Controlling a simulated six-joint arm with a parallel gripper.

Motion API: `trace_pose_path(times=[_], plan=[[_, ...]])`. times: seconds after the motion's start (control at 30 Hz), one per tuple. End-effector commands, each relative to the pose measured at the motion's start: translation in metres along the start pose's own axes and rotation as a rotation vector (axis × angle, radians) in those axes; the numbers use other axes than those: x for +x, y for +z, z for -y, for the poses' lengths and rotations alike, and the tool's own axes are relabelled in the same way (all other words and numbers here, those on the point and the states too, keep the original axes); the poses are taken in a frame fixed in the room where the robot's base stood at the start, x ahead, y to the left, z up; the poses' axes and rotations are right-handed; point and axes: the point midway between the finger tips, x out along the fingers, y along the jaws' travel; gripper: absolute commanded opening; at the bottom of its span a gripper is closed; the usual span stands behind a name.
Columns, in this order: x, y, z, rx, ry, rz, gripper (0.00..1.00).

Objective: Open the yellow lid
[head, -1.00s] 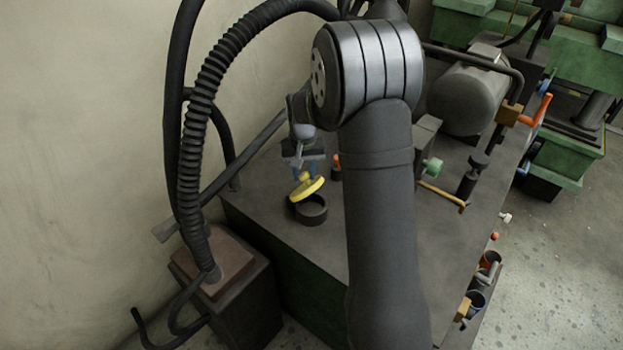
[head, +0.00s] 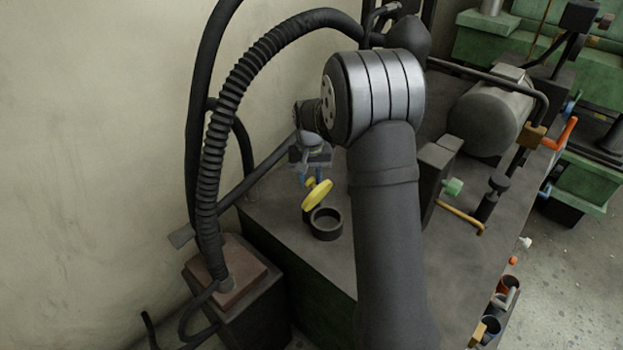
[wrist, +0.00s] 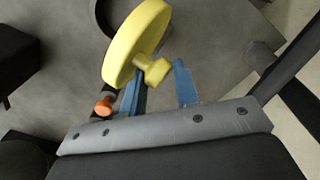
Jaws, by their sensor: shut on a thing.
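The yellow lid (head: 318,194) is a round disc with a small knob. It is tilted steeply above the dark round pot (head: 327,230), whose open top shows in the head view. My gripper (head: 309,180) is shut on the lid's knob. In the wrist view the knob (wrist: 154,71) sits between the blue fingers of my gripper (wrist: 160,72), with the yellow disc (wrist: 135,42) beyond it. Whether the lid's lower edge touches the pot's rim cannot be told.
An orange-topped peg (wrist: 103,106) stands close to the left finger in the wrist view. The dark bench top (head: 290,238) is clear in front of the pot. A grey motor (head: 488,120) and a green knob (head: 452,187) are to the right.

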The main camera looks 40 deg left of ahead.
Motion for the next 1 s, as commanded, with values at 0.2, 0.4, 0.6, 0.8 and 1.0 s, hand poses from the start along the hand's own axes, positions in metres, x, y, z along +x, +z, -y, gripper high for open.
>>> trace_pose_path(times=[0.2,0.4,0.6,0.8,1.0], plan=[[0.005,0.006,0.006,-0.003,-0.006,0.017,0.00],[0.004,0.005,0.005,-0.002,-0.005,0.015,0.52],[0.003,0.003,0.003,-0.001,-0.003,0.009,0.52],[0.001,0.002,0.002,-0.001,-0.003,0.006,0.52],[-0.015,0.001,0.002,-0.001,-0.004,0.001,0.52]])
